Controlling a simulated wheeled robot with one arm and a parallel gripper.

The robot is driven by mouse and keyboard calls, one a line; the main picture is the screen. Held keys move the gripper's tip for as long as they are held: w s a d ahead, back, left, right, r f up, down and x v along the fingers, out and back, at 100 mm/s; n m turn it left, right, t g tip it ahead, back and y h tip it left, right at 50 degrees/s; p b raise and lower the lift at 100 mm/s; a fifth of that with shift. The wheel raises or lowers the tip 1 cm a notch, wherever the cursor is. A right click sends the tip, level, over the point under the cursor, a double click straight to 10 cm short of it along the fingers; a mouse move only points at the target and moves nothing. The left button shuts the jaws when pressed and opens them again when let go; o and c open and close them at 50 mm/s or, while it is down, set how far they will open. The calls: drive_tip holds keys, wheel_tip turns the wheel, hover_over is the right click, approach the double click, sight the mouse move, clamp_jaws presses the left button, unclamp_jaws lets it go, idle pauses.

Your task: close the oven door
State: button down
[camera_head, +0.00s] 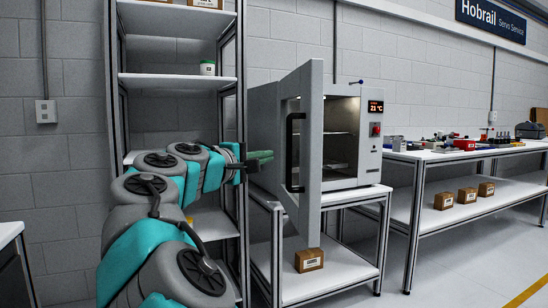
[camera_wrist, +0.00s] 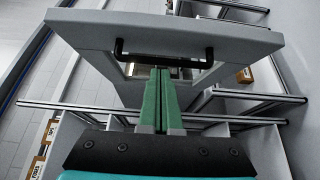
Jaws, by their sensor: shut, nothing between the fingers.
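The oven (camera_head: 371,150) is a grey box with a lit interior and a red display, standing on a framed stand. Its grey door (camera_head: 311,150) stands wide open at the left side of the opening and juts towards the head camera. A black bar handle (camera_head: 292,150) is on the door's left-facing side. My gripper (camera_head: 268,157) has green fingers, shut and empty, to the left of the door and pointing at it. In the wrist view, the fingers (camera_wrist: 162,72) reach up to the handle (camera_wrist: 164,54) and door (camera_wrist: 235,38). I cannot tell whether they touch.
A tall shelf rack (camera_head: 180,82) stands close behind my arm on the left. A cardboard box (camera_head: 309,260) lies on the stand's lower shelf. A workbench (camera_head: 465,155) with tools and boxes stands on the right. The floor in front of the stand is partly clear.

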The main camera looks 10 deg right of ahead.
sight(308, 151)
drive_tip(key=x, duration=0.3)
drive_tip(key=s+d+x, duration=0.1)
drive_tip(key=x, duration=0.6)
drive_tip(key=shift+d, duration=1)
drive_tip(key=shift+d, duration=0.15)
